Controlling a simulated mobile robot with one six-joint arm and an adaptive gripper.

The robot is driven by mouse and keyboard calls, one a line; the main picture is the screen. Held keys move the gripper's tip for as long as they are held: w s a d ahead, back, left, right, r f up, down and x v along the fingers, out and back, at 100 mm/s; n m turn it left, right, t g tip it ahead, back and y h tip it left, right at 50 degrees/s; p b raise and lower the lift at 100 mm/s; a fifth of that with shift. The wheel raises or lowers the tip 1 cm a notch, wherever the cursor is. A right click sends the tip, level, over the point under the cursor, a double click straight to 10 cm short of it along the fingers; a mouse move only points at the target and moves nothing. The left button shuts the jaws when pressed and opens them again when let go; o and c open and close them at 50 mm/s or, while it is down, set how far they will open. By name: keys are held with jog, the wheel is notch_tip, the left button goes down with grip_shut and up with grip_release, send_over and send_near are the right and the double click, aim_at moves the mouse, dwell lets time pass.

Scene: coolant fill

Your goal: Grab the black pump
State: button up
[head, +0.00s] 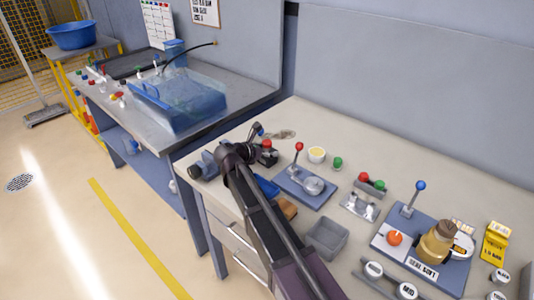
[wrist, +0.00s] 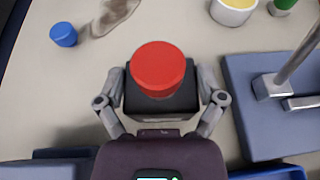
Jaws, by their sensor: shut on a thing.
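The black pump (wrist: 160,100) is a small black block with a round red top (wrist: 158,68). In the wrist view it stands between the two fingers of my gripper (wrist: 163,97), which press on its left and right sides. In the head view the pump (head: 268,157) shows near the left end of the light bench, partly behind my arm. My gripper (head: 262,142) is shut on it there. Its underside is hidden, so I cannot tell whether it touches the bench.
A blue-grey plate with a red-knobbed lever (head: 299,147) stands right of the pump. A small blue cap (wrist: 64,34) and a yellow-filled cup (wrist: 233,9) lie beyond it. A grey bin (head: 325,239) is nearer. A blue basin (head: 180,103) sits on the far left bench.

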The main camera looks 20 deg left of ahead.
aim_at(268, 141)
jog(key=shift+r, duration=0.1)
jog(key=shift+r+p, duration=1.8)
jog(key=shift+p, duration=0.1)
jog(key=s+a, duration=0.2)
jog(key=s, duration=0.5)
jog(key=s+a+r+p, duration=0.1)
jog(key=s+a, duration=0.2)
jog(key=s, duration=0.5)
jog(key=shift+a, duration=0.25)
jog(key=shift+r, duration=0.1)
